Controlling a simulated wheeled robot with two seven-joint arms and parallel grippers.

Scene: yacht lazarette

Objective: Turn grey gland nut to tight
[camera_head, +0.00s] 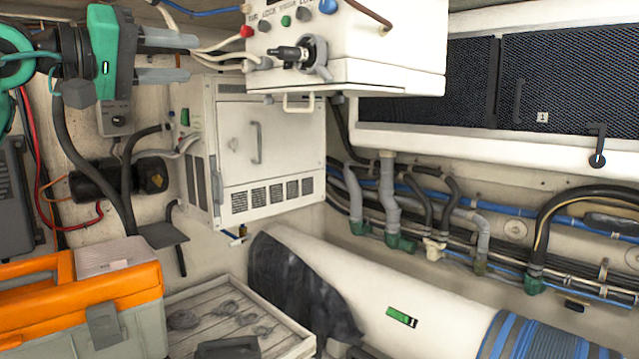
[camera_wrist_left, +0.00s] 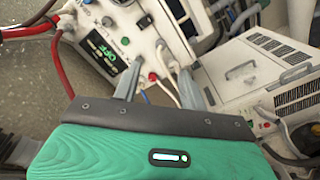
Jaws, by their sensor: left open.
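My left gripper (camera_head: 194,57) is open, with its two grey fingers apart. It is left of the white control box (camera_head: 350,55). Nothing solid shows clamped between the fingers; pale cables pass just beyond them. Grey fittings show on the box's left part, one at the cable entry (camera_head: 264,63) and one round grey ring around a black handle (camera_head: 315,55). I cannot tell for certain which is the gland nut. In the left wrist view the open fingers (camera_wrist_left: 158,85) point at the box (camera_wrist_left: 150,35) with its cables and a red knob. My right gripper is not in view.
A white cabinet (camera_head: 268,150) hangs below the box. Loose cables (camera_head: 205,50) run between gripper and box. An orange toolbox (camera_head: 110,290) and a wooden crate (camera_head: 290,345) stand below. Grey and blue pipes (camera_head: 390,205) line the right wall.

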